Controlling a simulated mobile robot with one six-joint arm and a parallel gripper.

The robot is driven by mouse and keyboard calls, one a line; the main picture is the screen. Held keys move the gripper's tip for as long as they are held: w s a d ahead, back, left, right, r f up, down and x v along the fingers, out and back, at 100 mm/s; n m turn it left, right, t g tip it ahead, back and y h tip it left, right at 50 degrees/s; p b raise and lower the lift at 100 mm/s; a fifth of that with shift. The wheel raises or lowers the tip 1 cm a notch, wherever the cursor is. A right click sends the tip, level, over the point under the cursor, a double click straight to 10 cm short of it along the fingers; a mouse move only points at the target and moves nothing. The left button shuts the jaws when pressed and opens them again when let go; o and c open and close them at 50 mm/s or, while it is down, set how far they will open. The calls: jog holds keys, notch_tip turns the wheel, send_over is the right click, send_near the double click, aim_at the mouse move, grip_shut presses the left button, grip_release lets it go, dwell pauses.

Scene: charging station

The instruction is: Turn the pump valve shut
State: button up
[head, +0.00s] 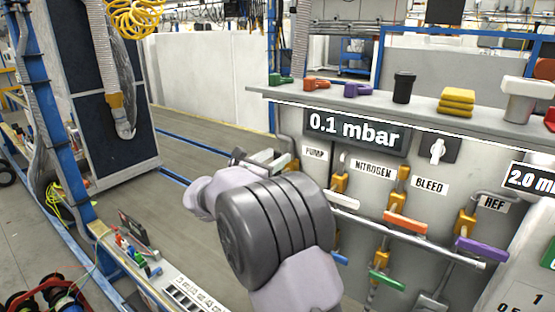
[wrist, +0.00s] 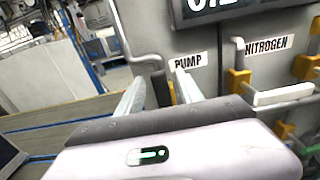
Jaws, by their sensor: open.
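The pump valve sits on the grey panel below the PUMP label (head: 314,153), which also shows in the wrist view (wrist: 187,61). My gripper (head: 262,159) is in front of the panel at the pump line. In the wrist view its two pale fingers (wrist: 158,78) are spread apart, with nothing seen held between them. The right finger overlaps the area just below the PUMP label. I cannot tell whether it touches the valve.
To the right are the nitrogen valve's white handle (head: 356,201), an orange handle (head: 405,222) and a purple handle (head: 481,250). The display (head: 354,133) reads 0.1 mbar. A shelf (head: 360,108) with several coloured parts juts out above. Open floor (head: 205,110) lies left of the panel.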

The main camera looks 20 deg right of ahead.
jog(key=shift+x, duration=0.8)
grip_shut()
dwell(0.9)
